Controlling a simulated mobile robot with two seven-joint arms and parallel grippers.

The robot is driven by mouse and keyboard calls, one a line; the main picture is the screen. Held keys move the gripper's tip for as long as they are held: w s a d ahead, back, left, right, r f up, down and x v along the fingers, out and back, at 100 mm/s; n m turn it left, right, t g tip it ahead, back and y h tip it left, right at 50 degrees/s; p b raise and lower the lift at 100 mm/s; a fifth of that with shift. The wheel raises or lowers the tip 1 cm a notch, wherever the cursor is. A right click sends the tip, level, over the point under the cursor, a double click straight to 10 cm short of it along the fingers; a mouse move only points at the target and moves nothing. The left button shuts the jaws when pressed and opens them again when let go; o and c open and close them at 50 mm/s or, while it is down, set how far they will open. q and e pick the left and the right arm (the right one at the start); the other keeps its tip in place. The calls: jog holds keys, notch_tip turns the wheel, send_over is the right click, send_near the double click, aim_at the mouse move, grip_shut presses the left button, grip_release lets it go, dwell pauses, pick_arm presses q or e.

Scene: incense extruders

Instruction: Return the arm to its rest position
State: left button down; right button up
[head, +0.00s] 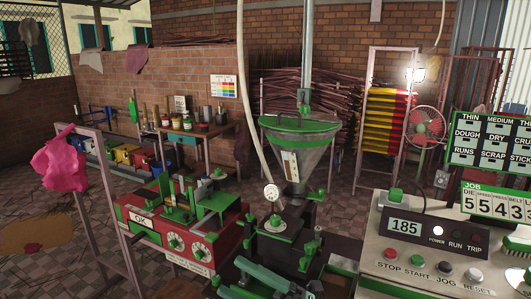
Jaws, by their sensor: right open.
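My right gripper (262,279) seems to be the dark and green shape at the bottom middle of the head view, low in front of the extruder. It is open, and I see nothing held in it. Its outline merges with the dark machine parts behind it, so I cannot tell whether it touches them. My left gripper is not in view.
The extruder's grey hopper (299,155) with a green rim stands behind, above a round gauge (271,192). A red machine (150,232) stands left, a control panel (440,262) right. A pink cloth (60,160) hangs on a frame. Tiled floor (60,205) is open at left.

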jog(key=d+f+m+t+h, duration=0.5)
jog(key=d+f+m+h, duration=0.15)
jog(key=f+m, duration=0.4)
jog(key=d+f+m+t+h, duration=0.4)
jog(key=d+f+m+h, duration=0.2)
jog(key=f+m+h, duration=0.35)
jog(key=s+d+f+m+g+h, duration=0.2)
jog(key=s+d+f+m+g, duration=0.1)
jog(key=s+f, duration=0.5)
jog(key=s+d+f+m+g+h, duration=0.1)
jog(key=s+d+f+m+g, duration=0.2)
jog(key=s+d+f+m, duration=0.2)
jog(key=s+f, duration=0.3)
jog(key=s, duration=0.1)
jog(key=shift+d+f+m+g+h, duration=0.2)
jog(key=shift+m+g+h, duration=0.1)
jog(key=shift+h, duration=0.1)
